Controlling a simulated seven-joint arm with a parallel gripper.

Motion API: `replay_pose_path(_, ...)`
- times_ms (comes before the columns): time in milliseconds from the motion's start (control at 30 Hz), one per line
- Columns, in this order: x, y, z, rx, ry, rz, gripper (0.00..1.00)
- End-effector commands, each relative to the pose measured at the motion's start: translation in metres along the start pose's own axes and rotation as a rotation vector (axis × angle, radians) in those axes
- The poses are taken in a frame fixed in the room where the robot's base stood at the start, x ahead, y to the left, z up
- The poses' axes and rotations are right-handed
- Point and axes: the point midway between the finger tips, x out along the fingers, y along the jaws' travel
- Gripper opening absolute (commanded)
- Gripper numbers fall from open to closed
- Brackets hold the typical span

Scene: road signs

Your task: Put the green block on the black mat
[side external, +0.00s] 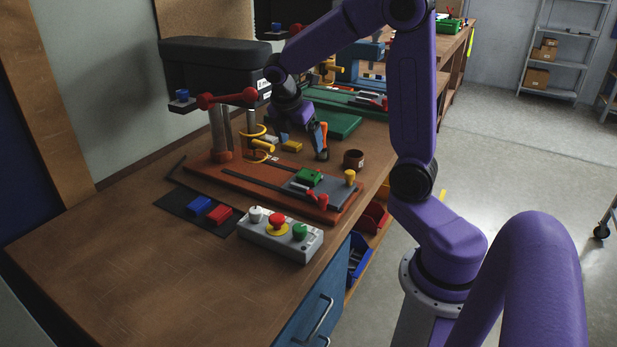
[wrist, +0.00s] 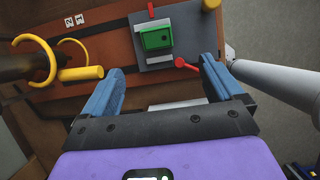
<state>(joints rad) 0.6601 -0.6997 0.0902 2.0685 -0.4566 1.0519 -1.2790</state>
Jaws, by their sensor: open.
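The green block (side external: 309,176) lies on a grey plate (side external: 332,191) at the near right end of the reddish-brown board. In the wrist view the green block (wrist: 156,38) lies ahead of my fingers, roughly between their lines. My gripper (side external: 303,146) is open and empty above the bench, behind the green block and apart from it. Its two blue fingers also show spread in the wrist view (wrist: 162,70). The black mat (side external: 174,199) lies flat at the board's left front, with a blue block (side external: 200,205) and a red block (side external: 219,214) on it. The wrist view does not show the mat.
A grey button box (side external: 280,239) stands in front of the board. Posts with a red bar (side external: 227,99) and yellow rings (side external: 252,131) rise at the board's back left. The bench's left front is clear.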

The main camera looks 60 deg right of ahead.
Motion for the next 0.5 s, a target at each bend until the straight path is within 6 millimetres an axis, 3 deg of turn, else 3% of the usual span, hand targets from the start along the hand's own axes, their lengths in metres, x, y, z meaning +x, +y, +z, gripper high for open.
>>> replay_pose_path(300, 0.059, -0.001, 0.000, -0.002, 0.001, -0.005, 0.94)
replay_pose_path(500, 0.078, 0.000, 0.000, -0.001, 0.000, -0.001, 0.94)
